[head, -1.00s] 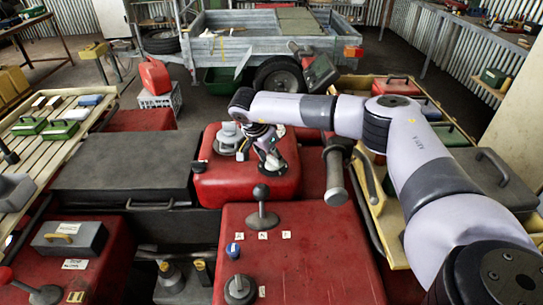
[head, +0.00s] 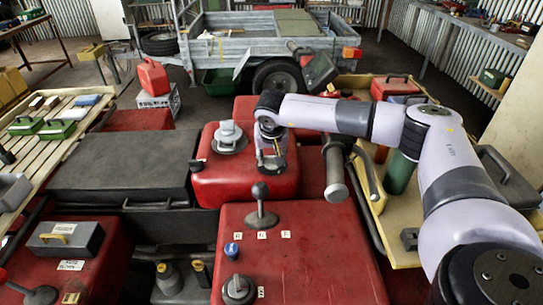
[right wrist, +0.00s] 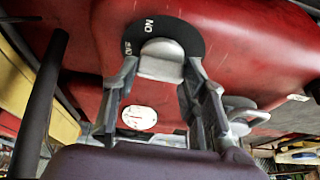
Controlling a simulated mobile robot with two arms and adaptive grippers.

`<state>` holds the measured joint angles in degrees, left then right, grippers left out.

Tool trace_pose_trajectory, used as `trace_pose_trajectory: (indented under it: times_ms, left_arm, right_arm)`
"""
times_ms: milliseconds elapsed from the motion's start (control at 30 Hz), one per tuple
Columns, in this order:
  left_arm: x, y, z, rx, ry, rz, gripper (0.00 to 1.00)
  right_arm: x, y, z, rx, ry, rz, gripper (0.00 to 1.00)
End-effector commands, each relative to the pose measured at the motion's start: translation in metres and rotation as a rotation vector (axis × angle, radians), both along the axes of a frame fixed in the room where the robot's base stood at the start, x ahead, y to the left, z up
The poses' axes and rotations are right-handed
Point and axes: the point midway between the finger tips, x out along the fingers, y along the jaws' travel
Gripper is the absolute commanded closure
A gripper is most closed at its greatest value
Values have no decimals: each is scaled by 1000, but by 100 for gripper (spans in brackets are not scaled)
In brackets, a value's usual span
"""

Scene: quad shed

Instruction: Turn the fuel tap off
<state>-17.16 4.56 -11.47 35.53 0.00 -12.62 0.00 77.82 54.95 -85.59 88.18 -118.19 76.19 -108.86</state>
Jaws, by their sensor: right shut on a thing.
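The fuel tap (right wrist: 162,62) shows in the right wrist view as a grey rounded lever on a dark round plate. The plate (right wrist: 188,32) carries the word ON and a second label that I cannot read surely. It is on the red tank body (head: 232,183). My right gripper (right wrist: 161,78) is shut on the tap lever, one finger on each side. In the head view my right gripper (head: 270,163) is low at the tank's right part and hides the tap. My left gripper is in neither view.
A grey filler cap (head: 229,138) stands on the tank, left of my right gripper. A gear lever (head: 261,208) rises in front. A handlebar grip (head: 335,172) is close on the right. A black box (head: 122,168) lies left of the tank.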

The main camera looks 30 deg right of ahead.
Motion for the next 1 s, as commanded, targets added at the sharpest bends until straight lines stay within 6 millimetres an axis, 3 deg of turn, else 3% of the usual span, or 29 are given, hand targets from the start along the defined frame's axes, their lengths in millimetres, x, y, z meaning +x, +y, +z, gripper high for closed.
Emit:
trace_pose_trajectory:
  times_ms: [633,667,933,1000]
  left_arm:
    - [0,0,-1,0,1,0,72]
    - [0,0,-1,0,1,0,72]
    - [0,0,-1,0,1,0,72]
    - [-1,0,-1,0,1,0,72]
  right_arm:
    - [0,0,1,1,-2,46,88]
    - [0,0,1,1,-2,46,58]
    - [0,0,1,1,-1,46,40]
    - [0,0,0,1,-1,46,40]
